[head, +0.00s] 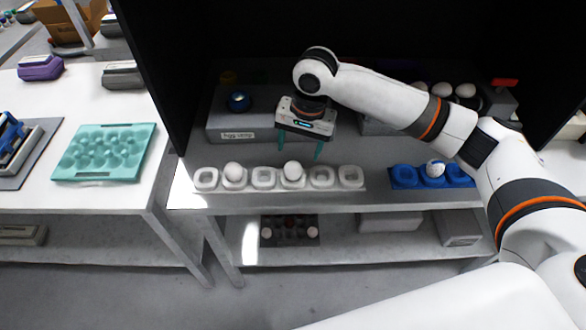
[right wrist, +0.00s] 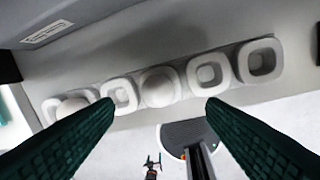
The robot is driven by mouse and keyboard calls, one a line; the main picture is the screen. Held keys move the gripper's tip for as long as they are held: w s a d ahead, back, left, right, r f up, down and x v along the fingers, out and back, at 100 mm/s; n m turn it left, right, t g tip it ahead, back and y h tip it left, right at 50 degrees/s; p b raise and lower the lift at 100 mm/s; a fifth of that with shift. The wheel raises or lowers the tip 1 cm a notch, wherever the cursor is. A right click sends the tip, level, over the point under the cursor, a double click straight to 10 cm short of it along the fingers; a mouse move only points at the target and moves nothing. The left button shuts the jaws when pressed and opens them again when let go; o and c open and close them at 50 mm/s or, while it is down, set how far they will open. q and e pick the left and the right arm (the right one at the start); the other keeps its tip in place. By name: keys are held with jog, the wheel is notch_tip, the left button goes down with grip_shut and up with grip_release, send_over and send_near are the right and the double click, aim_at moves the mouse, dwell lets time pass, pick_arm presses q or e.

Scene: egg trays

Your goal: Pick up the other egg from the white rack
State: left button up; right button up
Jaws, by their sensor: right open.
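The white rack (head: 264,178) is a row of several square cups along the front of the shelf. One white egg (head: 233,172) sits in its second cup from the left, and another white egg (head: 292,170) in the fourth. My right gripper (head: 300,147) is open and empty, just behind and above the fourth-cup egg. In the right wrist view, that egg (right wrist: 158,87) shows between the open fingers (right wrist: 160,107); the other egg (right wrist: 72,106) is at the left, partly behind a finger. My left gripper is not in view.
A teal egg tray (head: 104,166) lies on the left table. Dark walls enclose the shelf.

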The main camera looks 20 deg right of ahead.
aim_at(294, 164)
jog(key=f, duration=0.5)
jog(key=a+f+p, duration=0.1)
jog(key=f, duration=0.1)
jog(key=shift+w+f, duration=0.25)
jog(key=shift+c, duration=0.4)
jog(key=c, duration=0.6)
